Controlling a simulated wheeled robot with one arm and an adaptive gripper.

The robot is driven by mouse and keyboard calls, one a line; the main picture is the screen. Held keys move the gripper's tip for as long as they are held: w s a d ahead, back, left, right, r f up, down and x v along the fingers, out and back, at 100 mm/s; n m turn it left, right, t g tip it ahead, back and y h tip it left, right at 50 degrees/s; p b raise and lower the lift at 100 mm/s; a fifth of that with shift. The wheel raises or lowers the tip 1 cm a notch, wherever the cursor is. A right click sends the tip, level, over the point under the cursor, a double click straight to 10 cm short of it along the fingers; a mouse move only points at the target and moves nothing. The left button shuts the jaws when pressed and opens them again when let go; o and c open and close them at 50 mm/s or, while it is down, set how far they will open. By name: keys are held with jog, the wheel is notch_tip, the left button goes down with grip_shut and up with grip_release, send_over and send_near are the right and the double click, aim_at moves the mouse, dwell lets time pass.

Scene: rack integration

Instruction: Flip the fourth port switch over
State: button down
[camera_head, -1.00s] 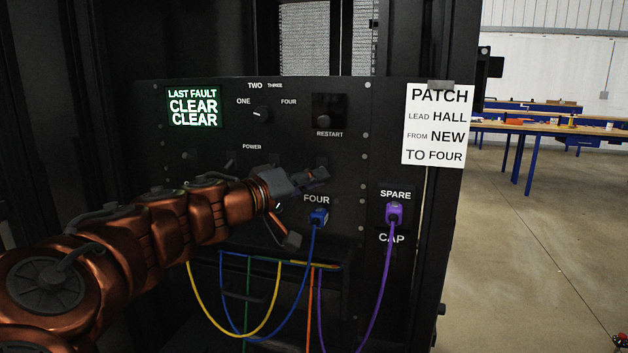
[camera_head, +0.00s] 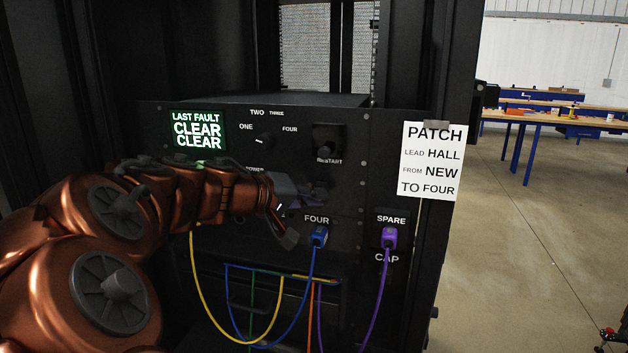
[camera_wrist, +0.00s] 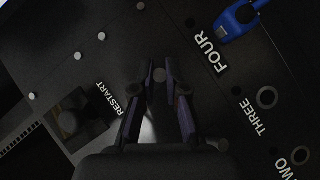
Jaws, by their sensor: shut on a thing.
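The fourth port switch (camera_wrist: 160,75) is a small grey rounded tip between my fingertips in the wrist view, above the FOUR label in the head view. My gripper (camera_wrist: 159,82) is shut on it, with a finger on each side. In the head view my gripper (camera_head: 312,193) reaches the panel from the left, and its fingers and the switch are dark and hard to separate. A blue plug (camera_head: 319,236) sits in the port under the FOUR label (camera_head: 317,219). The plug also shows at the upper right of the wrist view (camera_wrist: 238,20).
The RESTART knob (camera_head: 328,143) is above my gripper. The lit screen (camera_head: 197,131) reads LAST FAULT CLEAR CLEAR. A purple plug (camera_head: 389,237) is under SPARE. Yellow, blue and purple cables hang below. A paper note (camera_head: 431,160) is on the right.

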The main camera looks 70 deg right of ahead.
jog(key=y+p, duration=0.1)
jog(key=p, duration=0.1)
jog(key=r+n+y+p, duration=0.1)
jog(key=p, duration=0.1)
jog(key=shift+d+r, duration=0.1)
jog(key=shift+r, duration=0.15)
jog(key=y+p, duration=0.2)
jog(key=p, duration=0.1)
jog(key=shift+d+r+n, duration=0.15)
jog(key=shift+n, duration=0.25)
jog(key=shift+y, duration=0.3)
jog(key=c, duration=1.2)
grip_release()
jog(key=shift+w, duration=0.1)
jog(key=v, duration=1.2)
jog(key=shift+s, duration=0.2)
